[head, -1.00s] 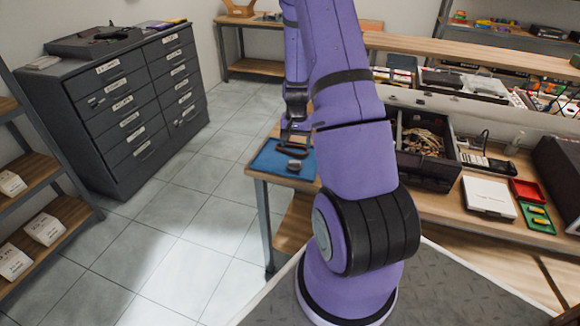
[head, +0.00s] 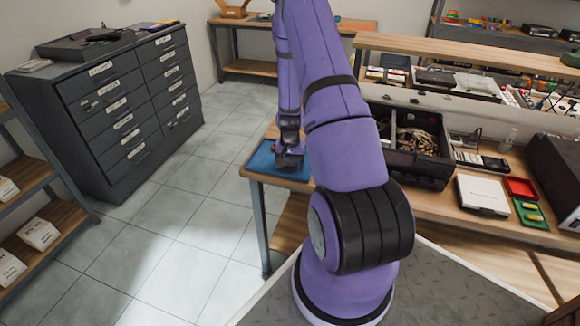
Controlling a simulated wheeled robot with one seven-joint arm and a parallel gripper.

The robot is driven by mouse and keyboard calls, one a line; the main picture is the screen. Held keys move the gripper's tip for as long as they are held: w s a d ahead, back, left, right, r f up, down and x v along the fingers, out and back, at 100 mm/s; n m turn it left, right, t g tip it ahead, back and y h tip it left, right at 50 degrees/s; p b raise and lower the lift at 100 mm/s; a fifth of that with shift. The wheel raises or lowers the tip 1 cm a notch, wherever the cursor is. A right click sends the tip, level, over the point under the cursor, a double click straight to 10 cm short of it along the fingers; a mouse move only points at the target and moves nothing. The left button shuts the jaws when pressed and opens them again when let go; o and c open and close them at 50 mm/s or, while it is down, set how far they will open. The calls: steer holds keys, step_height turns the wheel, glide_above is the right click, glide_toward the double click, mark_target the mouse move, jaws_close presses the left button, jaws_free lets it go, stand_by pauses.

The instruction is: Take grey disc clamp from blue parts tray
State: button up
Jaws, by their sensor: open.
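The blue parts tray (head: 262,163) lies on the near left corner of the wooden workbench. My gripper (head: 289,160) is low over the tray's right half, fingers pointing down. It is open. Dark shapes at the fingertips blend with the gripper, so I cannot make out the grey disc clamp apart from it. Whether the fingers touch anything in the tray is not clear. My arm covers the tray's right side.
A black bin of parts (head: 424,160) stands right of my arm. A white box (head: 483,195), a red tray (head: 521,187) and a green tray (head: 530,213) lie further right. A dark drawer cabinet (head: 120,110) stands left; the tiled floor between is clear.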

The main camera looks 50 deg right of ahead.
steer(key=shift+c, duration=0.4)
steer(key=c, duration=0.6)
steer(key=shift+r, duration=0.15)
steer(key=shift+c, duration=0.2)
